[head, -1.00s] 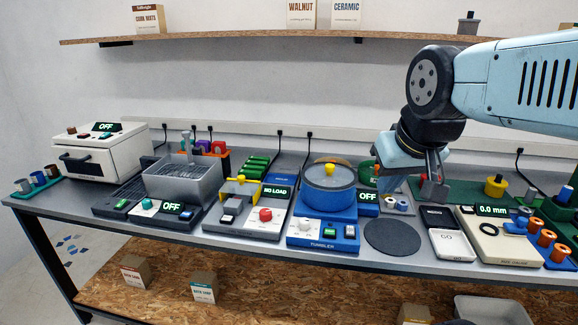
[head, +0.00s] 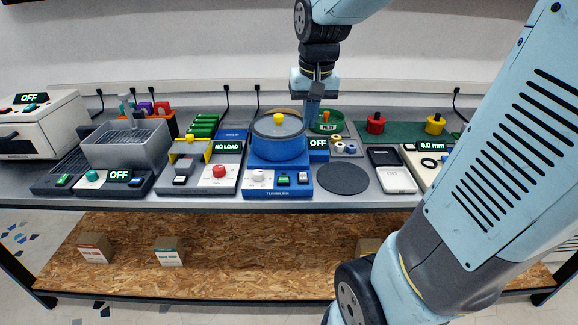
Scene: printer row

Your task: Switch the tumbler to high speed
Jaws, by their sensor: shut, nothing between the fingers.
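The tumbler is a blue machine (head: 278,191) in the middle of the bench in the head view. Its round tub (head: 278,148) has a grey lid with a yellow knob (head: 279,118). My gripper (head: 312,118) is shut and empty, pointing down behind and right of the tub, near the green dish, apart from the front panel.
A green bowl labelled POLISH (head: 327,126) and a tray of rings (head: 344,147) stand right of the tub. A dark round mat (head: 342,179) lies right of the panel. A neighbouring machine with a red button (head: 219,171) is close on the left.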

